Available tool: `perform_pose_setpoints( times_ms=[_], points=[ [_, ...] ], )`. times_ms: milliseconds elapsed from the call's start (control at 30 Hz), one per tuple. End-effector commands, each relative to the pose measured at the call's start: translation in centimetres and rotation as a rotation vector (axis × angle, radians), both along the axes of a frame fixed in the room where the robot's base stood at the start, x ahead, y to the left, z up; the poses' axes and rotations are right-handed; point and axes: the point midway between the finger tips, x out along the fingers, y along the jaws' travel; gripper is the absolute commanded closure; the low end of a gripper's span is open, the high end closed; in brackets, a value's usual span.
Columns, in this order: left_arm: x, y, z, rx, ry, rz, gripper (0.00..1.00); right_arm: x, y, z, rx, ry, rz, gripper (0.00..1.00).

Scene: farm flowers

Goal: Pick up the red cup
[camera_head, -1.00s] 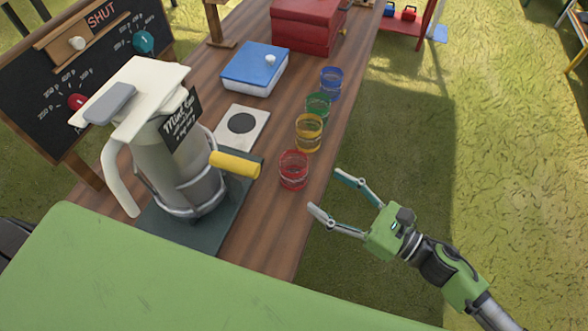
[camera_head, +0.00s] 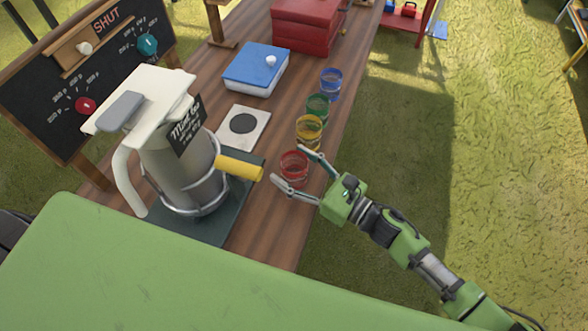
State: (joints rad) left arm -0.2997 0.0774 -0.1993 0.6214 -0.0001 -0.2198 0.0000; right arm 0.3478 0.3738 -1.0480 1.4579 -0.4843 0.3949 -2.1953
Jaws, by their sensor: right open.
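The red cup (camera_head: 293,166) is a clear red-tinted tumbler standing upright near the right edge of the wooden table (camera_head: 262,225), at the near end of a row of cups. My right gripper (camera_head: 287,164) is open, with its fingers reaching in from the right at the cup. One finger is at the cup's far right side and the other at its near side. I cannot tell whether either finger touches the cup. My left gripper is not in view.
Yellow (camera_head: 309,131), green (camera_head: 317,107) and blue (camera_head: 330,84) cups stand in line behind the red one. A large jug dispenser (camera_head: 178,170) with a yellow handle (camera_head: 239,168) stands to the left. A blue-lidded box (camera_head: 254,67) and red toolbox (camera_head: 302,26) stand farther back.

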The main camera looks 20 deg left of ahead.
Motion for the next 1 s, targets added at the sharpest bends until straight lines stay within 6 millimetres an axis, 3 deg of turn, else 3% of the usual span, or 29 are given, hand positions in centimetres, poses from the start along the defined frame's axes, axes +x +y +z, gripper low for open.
perform_pose_setpoints(
  times_ms=[100, 267, 300, 667, 1000],
  points=[
    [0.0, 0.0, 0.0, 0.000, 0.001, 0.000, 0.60, 0.0, 0.0, 0.0, 0.000, 0.000, 0.000, 0.38],
    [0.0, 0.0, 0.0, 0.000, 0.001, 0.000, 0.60, 0.0, 0.0, 0.0, 0.000, 0.000, 0.000, 0.77],
    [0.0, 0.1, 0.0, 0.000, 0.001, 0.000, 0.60, 0.0, 0.0, 0.0, 0.000, 0.000, 0.000, 0.80],
    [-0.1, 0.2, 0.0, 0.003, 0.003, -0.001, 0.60, 0.0, 0.0, 0.7, 0.000, -0.003, 0.001, 0.80],
    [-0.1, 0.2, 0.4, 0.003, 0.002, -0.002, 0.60, 0.0, -0.1, 7.1, -0.001, -0.007, 0.002, 0.80]
  ],
)
